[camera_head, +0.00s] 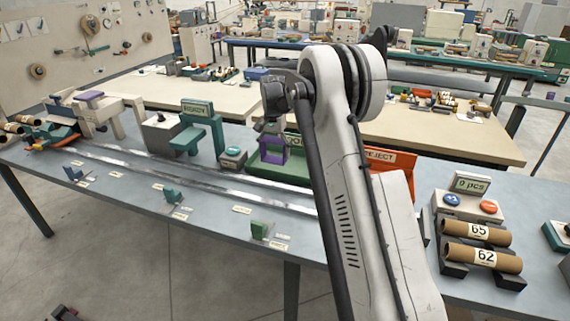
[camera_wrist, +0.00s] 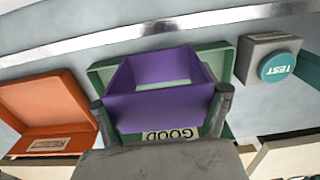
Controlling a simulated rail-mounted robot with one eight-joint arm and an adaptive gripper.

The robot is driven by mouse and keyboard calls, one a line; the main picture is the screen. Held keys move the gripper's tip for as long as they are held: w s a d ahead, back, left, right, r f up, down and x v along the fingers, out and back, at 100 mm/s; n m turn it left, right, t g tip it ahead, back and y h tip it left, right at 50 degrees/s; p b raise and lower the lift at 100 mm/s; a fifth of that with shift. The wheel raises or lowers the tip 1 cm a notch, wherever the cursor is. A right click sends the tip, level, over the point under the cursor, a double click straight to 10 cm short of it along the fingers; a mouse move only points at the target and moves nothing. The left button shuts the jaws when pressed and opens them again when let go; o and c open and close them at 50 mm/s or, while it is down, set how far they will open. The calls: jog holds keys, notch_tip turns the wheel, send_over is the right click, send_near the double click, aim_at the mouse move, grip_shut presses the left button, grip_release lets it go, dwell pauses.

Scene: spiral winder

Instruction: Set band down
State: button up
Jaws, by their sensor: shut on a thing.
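The band is a purple, square, open frame (camera_wrist: 160,108). It also shows in the head view (camera_head: 264,151), below my wrist. My gripper (camera_wrist: 162,103) is shut on the band, with one finger at each side of it. In the wrist view the band overlaps the green tray (camera_wrist: 228,62) labelled GOOD. In the head view it appears over the same green tray (camera_head: 290,177). I cannot tell whether the band touches the tray floor. My arm hides part of the tray in the head view.
An orange REJECT tray (camera_wrist: 48,108) stands beside the green tray. A TEST button box (camera_wrist: 270,60) stands on its other side. A metal rail (camera_head: 200,176) runs along the bench. A green station (camera_head: 194,138) and cardboard tubes (camera_head: 482,257) flank the area.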

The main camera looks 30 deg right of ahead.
jog(key=w+d+f, duration=0.1)
jog(key=d, duration=0.1)
jog(key=w+d+f, duration=0.4)
jog(key=shift+w+d+f, duration=0.1)
jog(key=shift+d, duration=0.3)
jog(key=shift+f, duration=2)
jog(key=shift+f, duration=0.2)
jog(key=o, duration=1.2)
jog(key=shift+o, duration=0.2)
jog(key=shift+r, duration=0.15)
